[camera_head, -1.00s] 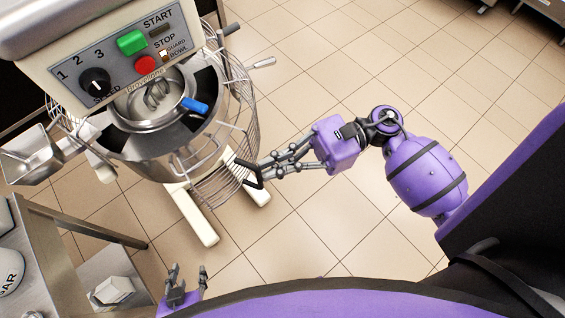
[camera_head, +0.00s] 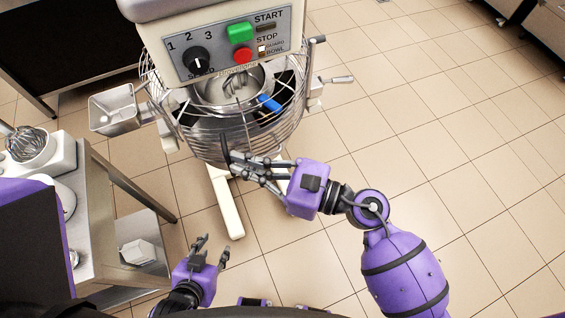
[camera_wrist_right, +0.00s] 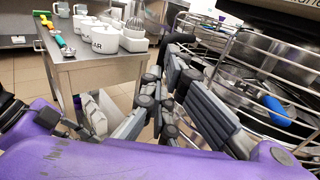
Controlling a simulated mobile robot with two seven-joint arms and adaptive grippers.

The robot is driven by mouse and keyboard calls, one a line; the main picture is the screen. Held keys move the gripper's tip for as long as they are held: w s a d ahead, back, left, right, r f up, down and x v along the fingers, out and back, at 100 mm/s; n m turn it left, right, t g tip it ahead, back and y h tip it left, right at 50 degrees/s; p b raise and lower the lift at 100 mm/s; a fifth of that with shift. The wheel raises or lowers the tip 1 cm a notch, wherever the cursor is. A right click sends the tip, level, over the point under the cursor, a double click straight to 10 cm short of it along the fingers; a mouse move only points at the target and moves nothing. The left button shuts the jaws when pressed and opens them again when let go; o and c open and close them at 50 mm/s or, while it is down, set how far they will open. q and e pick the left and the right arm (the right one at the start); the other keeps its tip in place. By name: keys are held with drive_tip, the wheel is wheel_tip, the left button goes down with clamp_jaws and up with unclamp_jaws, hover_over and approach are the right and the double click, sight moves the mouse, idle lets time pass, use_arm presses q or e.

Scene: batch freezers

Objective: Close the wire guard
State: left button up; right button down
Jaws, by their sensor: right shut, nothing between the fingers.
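The wire guard (camera_head: 282,133) curves around the front of the mixer bowl (camera_head: 202,137), below the control panel. Its rails also show at the right of the right wrist view (camera_wrist_right: 262,62). My right gripper (camera_head: 236,165) is shut and empty, with its fingertips at the guard's lower front, beside a dark upright handle. I cannot tell whether they touch it. The fingers partly hide that stretch of guard. In the right wrist view the gripper (camera_wrist_right: 166,75) is left of the guard rails. My left gripper (camera_head: 213,248) is open and empty, low over the floor, away from the guard.
The mixer's panel (camera_head: 228,45) has a green START and a red STOP button. A metal chute (camera_head: 114,110) sticks out at the mixer's left. A steel table (camera_head: 95,185) with a whisk and white containers stands at the left. The tiled floor to the right is clear.

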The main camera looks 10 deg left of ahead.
sight(230, 160)
drive_tip(key=x, duration=0.3)
drive_tip(key=shift+w+a, duration=0.15)
drive_tip(key=shift+w, duration=0.25)
use_arm(q)
drive_tip(key=shift+w+d+r, duration=0.15)
drive_tip(key=shift+w+r, duration=0.15)
drive_tip(key=shift+w, duration=0.05)
use_arm(e)
drive_tip(key=shift+w+a, duration=0.1)
